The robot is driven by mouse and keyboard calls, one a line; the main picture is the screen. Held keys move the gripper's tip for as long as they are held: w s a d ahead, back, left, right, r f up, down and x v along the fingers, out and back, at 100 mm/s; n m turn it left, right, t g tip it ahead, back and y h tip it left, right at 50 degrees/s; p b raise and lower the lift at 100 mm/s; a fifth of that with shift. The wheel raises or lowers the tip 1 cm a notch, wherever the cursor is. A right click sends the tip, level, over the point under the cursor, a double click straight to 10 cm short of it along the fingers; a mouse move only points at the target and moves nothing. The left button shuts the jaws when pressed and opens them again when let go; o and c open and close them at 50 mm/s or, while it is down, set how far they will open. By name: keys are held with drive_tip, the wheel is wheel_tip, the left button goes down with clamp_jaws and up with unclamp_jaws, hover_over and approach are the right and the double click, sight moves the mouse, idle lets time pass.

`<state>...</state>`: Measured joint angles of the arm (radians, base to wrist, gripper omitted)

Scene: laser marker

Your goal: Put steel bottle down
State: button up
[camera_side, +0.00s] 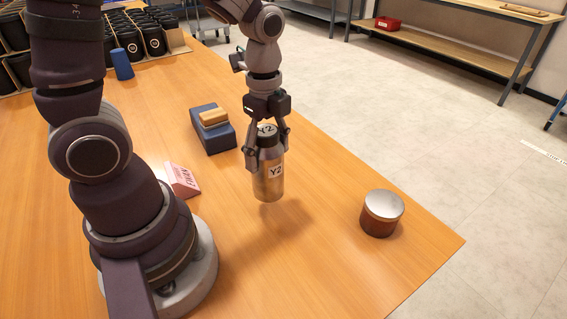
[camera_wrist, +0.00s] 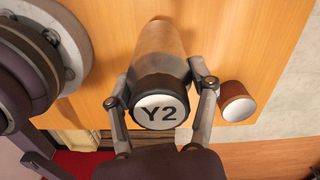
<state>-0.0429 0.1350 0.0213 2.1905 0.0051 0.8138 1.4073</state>
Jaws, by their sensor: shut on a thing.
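The steel bottle (camera_side: 268,182) is a brushed metal cylinder with a dark cap and a white "Y2" label on its side. My gripper (camera_side: 266,150) is shut on it near the top, one finger on each side. The bottle hangs upright, with a soft shadow on the wooden table (camera_side: 330,262) below and to its right; it appears a little above the table. In the wrist view the bottle's dark cap with a white "Y2" disc (camera_wrist: 158,112) faces the camera between the fingers, and the body narrows away behind it. The bottle's base contact is hidden there.
A brown round container with a silver lid (camera_side: 381,212) stands right of the bottle near the table edge. A blue block with a wooden piece on top (camera_side: 212,130) and a pink wedge (camera_side: 182,180) lie to the left. Black cups in a tray (camera_side: 130,42) and a blue cylinder (camera_side: 121,64) stand behind.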

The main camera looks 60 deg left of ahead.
drive_tip(key=shift+w+a+f, duration=0.1)
drive_tip(key=shift+w+f, duration=0.65)
drive_tip(key=shift+w, duration=1)
drive_tip(key=shift+w+a+f, duration=0.1)
drive_tip(key=shift+w+f, duration=0.65)
drive_tip(key=shift+w, duration=0.95)
drive_tip(key=shift+w+a+f, duration=0.1)
drive_tip(key=shift+w+f, duration=0.65)
drive_tip(key=shift+w, duration=1)
drive_tip(key=shift+f, duration=0.1)
drive_tip(key=o, duration=1.2)
